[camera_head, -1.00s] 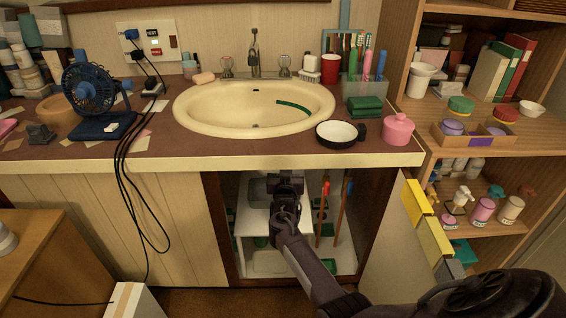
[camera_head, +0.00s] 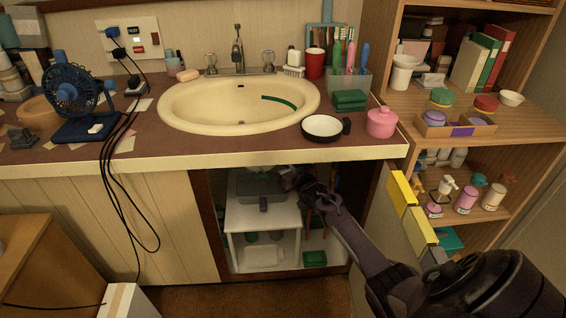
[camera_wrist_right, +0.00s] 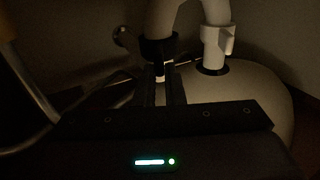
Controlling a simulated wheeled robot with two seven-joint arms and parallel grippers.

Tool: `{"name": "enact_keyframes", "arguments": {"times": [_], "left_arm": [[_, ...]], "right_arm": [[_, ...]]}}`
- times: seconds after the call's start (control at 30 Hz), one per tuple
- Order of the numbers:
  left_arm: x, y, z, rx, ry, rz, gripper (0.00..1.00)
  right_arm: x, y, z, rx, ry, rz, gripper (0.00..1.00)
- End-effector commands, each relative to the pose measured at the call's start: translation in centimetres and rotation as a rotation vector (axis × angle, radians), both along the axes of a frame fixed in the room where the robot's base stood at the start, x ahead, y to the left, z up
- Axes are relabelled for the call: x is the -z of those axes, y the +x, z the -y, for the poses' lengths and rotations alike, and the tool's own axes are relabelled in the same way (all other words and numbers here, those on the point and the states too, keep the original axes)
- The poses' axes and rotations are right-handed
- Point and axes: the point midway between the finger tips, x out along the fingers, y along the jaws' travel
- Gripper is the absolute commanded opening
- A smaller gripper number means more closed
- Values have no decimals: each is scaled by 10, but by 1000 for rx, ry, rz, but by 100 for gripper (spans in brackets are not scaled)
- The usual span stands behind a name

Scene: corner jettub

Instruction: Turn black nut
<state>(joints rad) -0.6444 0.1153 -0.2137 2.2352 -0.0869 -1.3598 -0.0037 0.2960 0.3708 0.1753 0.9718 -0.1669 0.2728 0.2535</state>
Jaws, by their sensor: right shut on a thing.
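The black nut (camera_wrist_right: 158,48) is a dark ring around a pale, curved drain pipe (camera_wrist_right: 163,17) in the right wrist view. My right gripper (camera_wrist_right: 162,75) has its two dark fingers at the nut and is shut on it. In the head view my right arm reaches into the open cabinet under the sink (camera_head: 235,112), with the right gripper (camera_head: 285,174) high inside, under the counter edge. The nut is hidden in the head view. My left gripper is not in view.
A second white pipe (camera_wrist_right: 215,45) stands right of the nut. The cabinet holds a white shelf (camera_head: 265,218) with a grey tray. The open cabinet door with yellow holders (camera_head: 402,190) stands at the right. The counter edge (camera_head: 210,163) lies just above the gripper.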

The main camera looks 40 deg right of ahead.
Motion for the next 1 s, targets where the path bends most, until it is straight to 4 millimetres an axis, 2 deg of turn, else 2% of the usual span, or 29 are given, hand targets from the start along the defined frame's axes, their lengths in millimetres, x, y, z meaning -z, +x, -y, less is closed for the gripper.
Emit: {"name": "enact_keyframes", "arguments": {"times": [0.3,0.33,0.47,0.83,1.0], "left_arm": [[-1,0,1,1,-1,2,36],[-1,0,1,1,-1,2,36],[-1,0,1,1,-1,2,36],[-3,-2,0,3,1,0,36],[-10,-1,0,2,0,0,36]], "right_arm": [[1,0,0,-1,0,-2,0],[1,0,0,-1,0,-2,13],[1,0,0,0,0,-1,30],[0,0,-3,15,2,0,31],[-2,3,-12,113,7,2,31]]}}
